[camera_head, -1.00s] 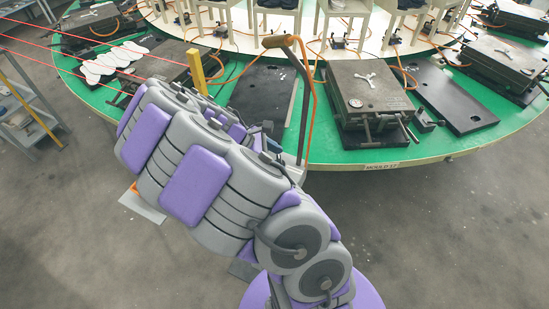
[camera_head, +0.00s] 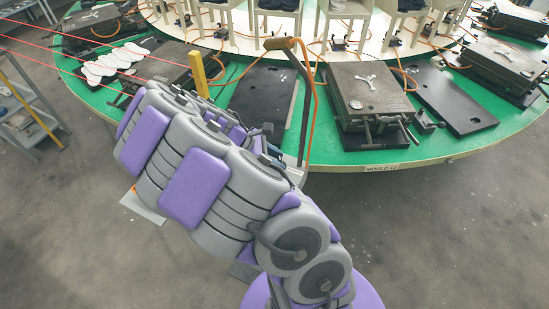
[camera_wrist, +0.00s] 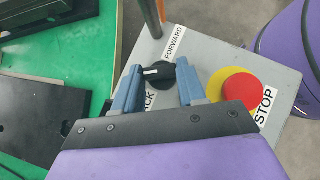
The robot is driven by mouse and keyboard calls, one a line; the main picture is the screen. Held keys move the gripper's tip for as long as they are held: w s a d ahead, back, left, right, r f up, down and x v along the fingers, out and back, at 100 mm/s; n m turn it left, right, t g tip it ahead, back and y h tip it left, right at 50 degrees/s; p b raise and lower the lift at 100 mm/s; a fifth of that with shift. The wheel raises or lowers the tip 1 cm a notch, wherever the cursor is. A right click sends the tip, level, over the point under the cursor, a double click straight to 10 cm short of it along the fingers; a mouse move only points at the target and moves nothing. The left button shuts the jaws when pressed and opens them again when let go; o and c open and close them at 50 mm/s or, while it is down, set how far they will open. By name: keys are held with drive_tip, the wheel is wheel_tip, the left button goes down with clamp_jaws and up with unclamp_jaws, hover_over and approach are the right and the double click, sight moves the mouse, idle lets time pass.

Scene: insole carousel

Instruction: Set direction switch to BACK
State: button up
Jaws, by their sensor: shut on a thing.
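The direction switch (camera_wrist: 158,74) is a black rotary knob with a white pointer mark, on a grey control box (camera_wrist: 282,59) in the wrist view. Its mark points roughly left in the picture. The FORWARD label (camera_wrist: 174,43) is above the knob. The BACK label (camera_wrist: 149,103) is below it and partly hidden by my gripper. My gripper (camera_wrist: 160,82) is shut on the knob, with one blue-grey finger on each side. In the head view my own arm hides most of the control box and the knob does not show.
A red STOP button (camera_wrist: 242,86) on a yellow base sits close to the right finger. A post with an orange cable (camera_head: 309,100) rises beside the box. The green carousel (camera_head: 340,158) with moulds, including a closed one (camera_head: 368,92), lies beyond. Grey floor is clear at right.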

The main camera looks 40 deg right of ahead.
drive_tip(key=shift+s+r+n+p, duration=0.3)
drive_tip(key=shift+n+p, duration=0.1)
drive_tip(key=shift+p, duration=0.6)
drive_tip(key=shift+n+t+h+p, duration=0.6)
drive_tip(key=shift+n+t+p, duration=0.15)
drive_tip(key=shift+p, duration=0.45)
drive_tip(key=shift+w+f+n, duration=0.1)
drive_tip(key=shift+f+n, duration=0.1)
drive_tip(key=shift+n, duration=0.05)
drive_tip(key=shift+t, duration=0.25)
drive_tip(key=o, duration=1.1)
drive_tip(key=shift+d+f, duration=0.1)
drive_tip(key=shift+d, duration=0.1)
drive_tip(key=shift+c, duration=0.2)
drive_tip(key=p+v, duration=0.3)
drive_tip(key=v, duration=1.4)
drive_tip(key=shift+w+a, duration=0.15)
drive_tip(key=shift+a, duration=0.05)
